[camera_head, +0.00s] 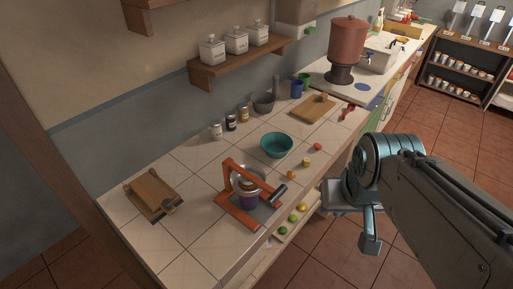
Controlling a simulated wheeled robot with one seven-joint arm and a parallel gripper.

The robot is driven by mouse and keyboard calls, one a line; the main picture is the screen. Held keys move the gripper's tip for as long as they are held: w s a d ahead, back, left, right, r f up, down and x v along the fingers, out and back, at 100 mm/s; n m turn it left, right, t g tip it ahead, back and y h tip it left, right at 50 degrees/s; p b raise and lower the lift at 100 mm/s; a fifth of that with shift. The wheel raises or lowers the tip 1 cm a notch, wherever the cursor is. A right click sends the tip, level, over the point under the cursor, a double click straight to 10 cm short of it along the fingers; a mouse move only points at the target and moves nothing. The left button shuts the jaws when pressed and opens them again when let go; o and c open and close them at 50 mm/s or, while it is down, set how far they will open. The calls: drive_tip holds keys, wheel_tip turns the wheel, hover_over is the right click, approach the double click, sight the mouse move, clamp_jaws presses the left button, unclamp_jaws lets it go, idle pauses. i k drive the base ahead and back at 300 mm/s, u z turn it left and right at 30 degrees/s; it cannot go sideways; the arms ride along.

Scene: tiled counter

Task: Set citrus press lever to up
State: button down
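The citrus press (236,211) stands on the tiled counter near its front edge, with an orange frame and a purple-grey cup-like part in its middle. Its lever ends in a dark grip (279,191) on the right side, low beside the frame and toward the counter's front edge. The exact angle of the lever is hard to tell. My gripper (352,222) is to the right of the press, beyond the counter's front edge, apart from the lever. One finger points downward; whether the fingers are open is unclear. Nothing is seen held in it.
Jars (231,123) stand by the wall. A red-brown dispenser (347,48) stands farther back.

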sight(248, 178)
drive_tip(key=u, duration=0.2)
drive_tip(key=k, duration=0.55)
drive_tip(key=u, duration=0.55)
drive_tip(key=k, duration=0.6)
drive_tip(key=z, duration=0.4)
drive_tip(key=i, duration=0.65)
drive_tip(key=z, duration=0.35)
